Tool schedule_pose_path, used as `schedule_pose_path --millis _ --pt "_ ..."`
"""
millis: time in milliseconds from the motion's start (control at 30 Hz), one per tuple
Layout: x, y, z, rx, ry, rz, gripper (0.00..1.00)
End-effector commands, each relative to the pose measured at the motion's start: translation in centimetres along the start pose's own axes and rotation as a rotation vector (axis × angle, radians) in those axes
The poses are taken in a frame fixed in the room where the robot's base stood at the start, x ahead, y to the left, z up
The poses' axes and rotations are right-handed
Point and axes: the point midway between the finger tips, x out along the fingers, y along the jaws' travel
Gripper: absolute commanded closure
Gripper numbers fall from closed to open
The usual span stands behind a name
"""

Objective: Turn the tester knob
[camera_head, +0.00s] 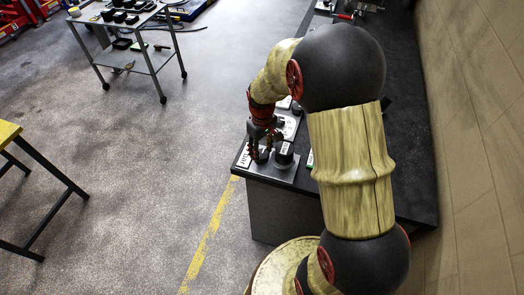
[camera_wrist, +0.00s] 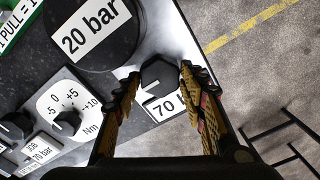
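A black hexagonal knob (camera_wrist: 158,76) stands on a grey plate beside a white label reading "70" in the wrist view. My gripper (camera_wrist: 160,80) has its two fingers apart, one on each side of this knob. Narrow gaps seem to show, but contact is hard to tell. A smaller black knob (camera_wrist: 66,122) sits on a white dial marked -5 to +10 Nm. Another dark knob (camera_wrist: 15,125) is at the left edge. The pictures do not name which is the tester knob. In the head view my gripper (camera_head: 262,152) points down at the bench's front corner.
A large black round part (camera_wrist: 95,30) labelled "20 bar" stands close beside the hexagonal knob. The dark bench (camera_head: 405,180) runs along the block wall at right. A trolley (camera_head: 150,60) with items and a yellow-topped table (camera_head: 9,133) stand left. The floor between is clear.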

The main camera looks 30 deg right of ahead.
Motion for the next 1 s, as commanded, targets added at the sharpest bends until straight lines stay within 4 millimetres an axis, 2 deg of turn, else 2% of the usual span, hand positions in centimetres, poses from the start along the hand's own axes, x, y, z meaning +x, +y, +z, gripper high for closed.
schedule_pose_path --millis 300,667,767,1000 --pt "0.0 0.0 0.0 -0.001 0.000 0.000 0.41" --pt "-0.4 0.0 0.0 -0.001 0.001 0.000 0.41" --pt "-1.5 0.1 -0.1 -0.001 0.003 0.001 0.41" --pt "-6.2 0.1 -0.1 -0.001 0.004 0.002 0.41"
